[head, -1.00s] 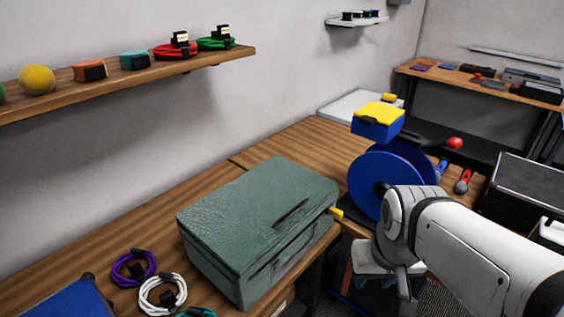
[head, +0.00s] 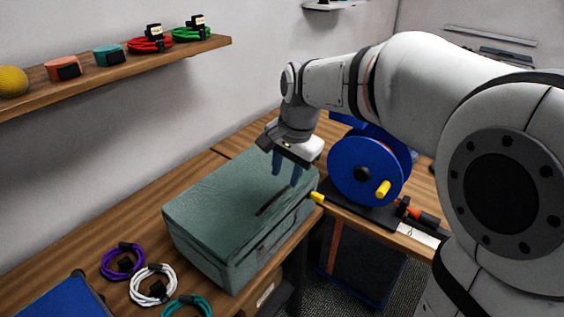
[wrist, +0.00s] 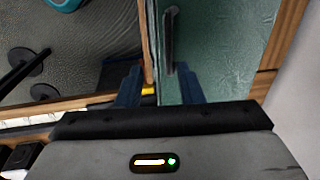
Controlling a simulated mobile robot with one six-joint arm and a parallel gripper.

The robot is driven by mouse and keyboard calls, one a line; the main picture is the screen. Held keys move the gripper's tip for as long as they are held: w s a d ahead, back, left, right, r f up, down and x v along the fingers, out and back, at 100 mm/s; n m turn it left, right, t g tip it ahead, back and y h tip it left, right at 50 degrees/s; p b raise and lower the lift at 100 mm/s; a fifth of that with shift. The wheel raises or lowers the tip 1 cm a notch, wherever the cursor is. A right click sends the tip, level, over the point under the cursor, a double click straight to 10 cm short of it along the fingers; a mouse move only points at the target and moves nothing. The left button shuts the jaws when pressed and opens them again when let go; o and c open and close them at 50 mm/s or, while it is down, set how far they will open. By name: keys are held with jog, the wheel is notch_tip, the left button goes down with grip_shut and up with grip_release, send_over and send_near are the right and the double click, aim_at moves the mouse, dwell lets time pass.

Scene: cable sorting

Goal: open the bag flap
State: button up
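The green bag (head: 215,200) stands on the wooden bench with its flap closed on top. A dark handle strip (head: 272,201) lies on the flap near its front edge. It also shows in the wrist view (wrist: 170,40), running away from me. My gripper (head: 287,171) is above the right end of the bag, fingers pointing down and apart, with nothing between them. In the wrist view, my gripper (wrist: 160,86) has one blue finger over the green bag top (wrist: 220,45) and the other past the bag's edge. I cannot tell the exact height above the flap.
A blue cable reel (head: 350,160) stands on the bench just right of the bag. Purple (head: 122,262), white (head: 153,286) and teal (head: 187,308) cable coils lie left of the bag. A wall shelf (head: 120,75) with coils hangs behind.

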aim_at(276, 196)
jog(key=f, duration=0.2)
jog(key=w+a+f, duration=0.1)
jog(key=f, duration=0.2)
jog(key=a+f, duration=0.1)
jog(key=f, duration=0.1)
jog(key=shift+w+f, duration=0.25)
jog(key=shift+w, duration=0.1)
jog(key=shift+c, duration=0.3)
grip_shut()
